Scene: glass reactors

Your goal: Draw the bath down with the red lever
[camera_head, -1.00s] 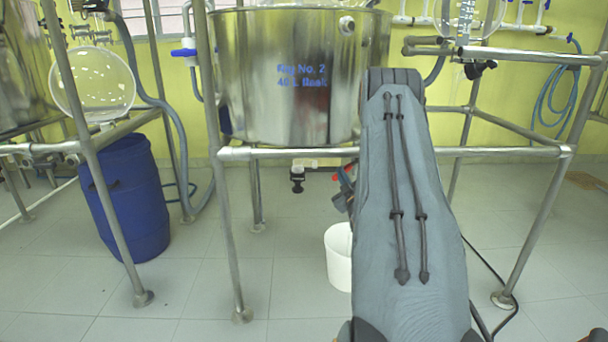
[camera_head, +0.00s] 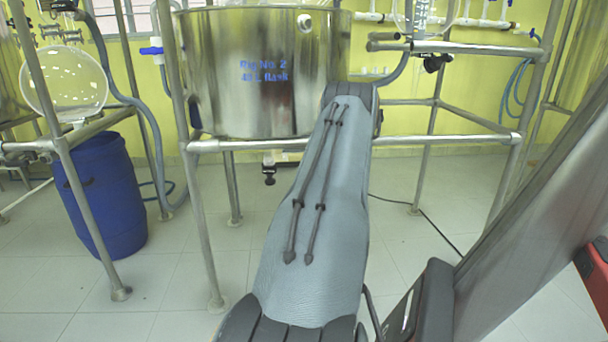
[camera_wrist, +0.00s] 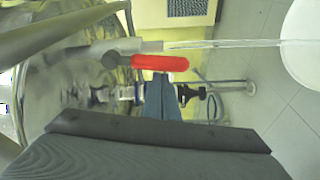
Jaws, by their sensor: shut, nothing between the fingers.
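The steel bath (camera_head: 215,95), marked in blue "Rig No. 2", sits in a pipe frame in the head view. In the wrist view, the red lever (camera_wrist: 160,63) lies along the line of the outlet beside the valve (camera_wrist: 112,58). A clear stream (camera_wrist: 225,43) runs from the outlet to the white bucket (camera_wrist: 304,45), at the right edge. My gripper (camera_wrist: 162,80) is shut and empty, its fingertips close to the lever; I cannot tell if they touch. In the head view my arm hides the lever, bucket and gripper.
Frame pipes (camera_head: 250,145) surround the bath. A blue drum (camera_head: 100,195) stands on the left, with a grey hose (camera_head: 155,130) beside it. A black cable crosses the floor at right. The tiled floor in front is partly clear.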

